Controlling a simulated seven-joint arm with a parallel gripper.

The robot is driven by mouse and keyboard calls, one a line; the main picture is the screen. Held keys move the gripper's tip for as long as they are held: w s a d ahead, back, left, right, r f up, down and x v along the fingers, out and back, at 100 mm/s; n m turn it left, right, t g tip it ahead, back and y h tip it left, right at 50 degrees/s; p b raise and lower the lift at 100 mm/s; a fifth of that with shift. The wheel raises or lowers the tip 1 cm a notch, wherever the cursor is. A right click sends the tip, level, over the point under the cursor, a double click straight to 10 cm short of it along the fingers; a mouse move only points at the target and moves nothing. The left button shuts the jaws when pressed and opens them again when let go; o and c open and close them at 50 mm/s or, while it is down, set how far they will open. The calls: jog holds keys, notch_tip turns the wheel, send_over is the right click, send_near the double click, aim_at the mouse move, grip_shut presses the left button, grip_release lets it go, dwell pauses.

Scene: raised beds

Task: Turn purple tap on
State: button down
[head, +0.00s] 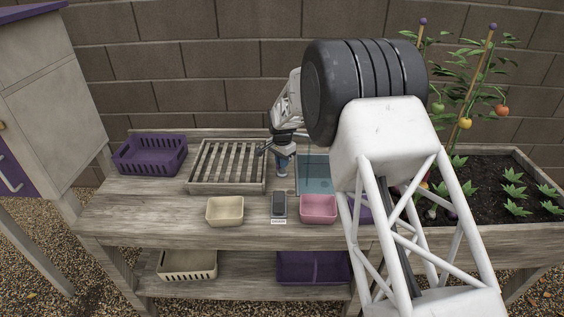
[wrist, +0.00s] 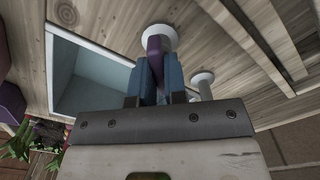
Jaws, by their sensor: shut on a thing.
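The purple tap (wrist: 154,46) shows in the wrist view as a purple lever or handle against a round white base on the wooden worktop. My gripper (wrist: 155,80) has its two blue fingers on either side of the purple part and is shut on it. In the head view my gripper (head: 282,168) points down at the worktop, just left of the blue basin. The tap itself cannot be made out there, behind the gripper. How far the tap is turned is not clear.
The basin (head: 315,187) is sunk in the bench. A slatted wooden tray (head: 228,188) lies left of my gripper. A white fitting (wrist: 203,79) stands close by in the wrist view. Beige (head: 225,211) and pink (head: 318,209) bins and a dark device (head: 279,205) sit in front.

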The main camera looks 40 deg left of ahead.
jog(key=n, duration=0.4)
jog(key=shift+n, duration=0.3)
jog(key=n, duration=0.4)
dwell(0.4)
jog(key=c, duration=1.2)
grip_release()
jog(key=shift+o, duration=0.2)
jog(key=shift+r, duration=3.9)
